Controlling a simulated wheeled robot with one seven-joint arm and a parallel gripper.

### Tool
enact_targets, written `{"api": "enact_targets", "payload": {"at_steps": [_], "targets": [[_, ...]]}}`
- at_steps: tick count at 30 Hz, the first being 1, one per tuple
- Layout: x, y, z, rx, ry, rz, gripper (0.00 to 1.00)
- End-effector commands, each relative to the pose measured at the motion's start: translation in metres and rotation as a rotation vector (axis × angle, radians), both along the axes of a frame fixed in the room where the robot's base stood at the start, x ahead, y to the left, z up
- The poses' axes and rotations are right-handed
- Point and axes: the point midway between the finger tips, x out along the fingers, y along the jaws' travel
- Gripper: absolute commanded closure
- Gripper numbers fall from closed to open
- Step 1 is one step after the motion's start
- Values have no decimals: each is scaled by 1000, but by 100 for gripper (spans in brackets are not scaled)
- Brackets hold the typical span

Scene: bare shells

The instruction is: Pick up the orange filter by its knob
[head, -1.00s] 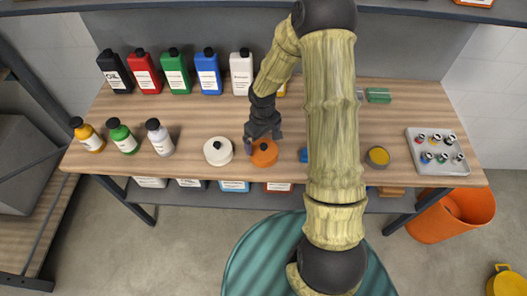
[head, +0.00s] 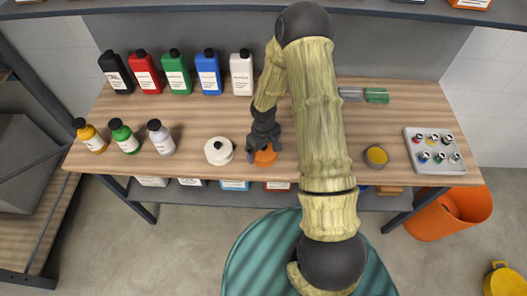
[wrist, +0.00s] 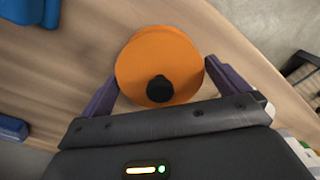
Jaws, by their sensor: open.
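The orange filter (head: 265,157) is a round orange disc with a black knob, on the wooden bench (head: 210,118) near its front edge. In the wrist view the filter (wrist: 142,62) lies below my gripper, with its black knob (wrist: 160,88) facing the camera. My gripper (head: 264,146) is over the filter and covers part of it in the head view. In the wrist view its two purple-grey fingers are spread, one on each side of the knob. The knob is between them with clear space on both sides. I cannot tell the fingertips' exact height.
A white filter (head: 218,152) with a black knob sits just left. Several bottles stand at the back, including a blue bottle (head: 208,72). A yellow-topped can (head: 375,157) and a grey tray (head: 435,151) of small parts are to the right.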

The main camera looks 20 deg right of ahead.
Motion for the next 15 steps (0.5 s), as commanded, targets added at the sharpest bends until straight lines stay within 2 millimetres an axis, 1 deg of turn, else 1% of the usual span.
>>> {"api": "enact_targets", "payload": {"at_steps": [10, 11, 15], "targets": [[0, 0, 0, 0, 0, 0, 0], [0, 0, 0, 0, 0, 0, 2], [0, 0, 0, 0, 0, 0, 29]]}}
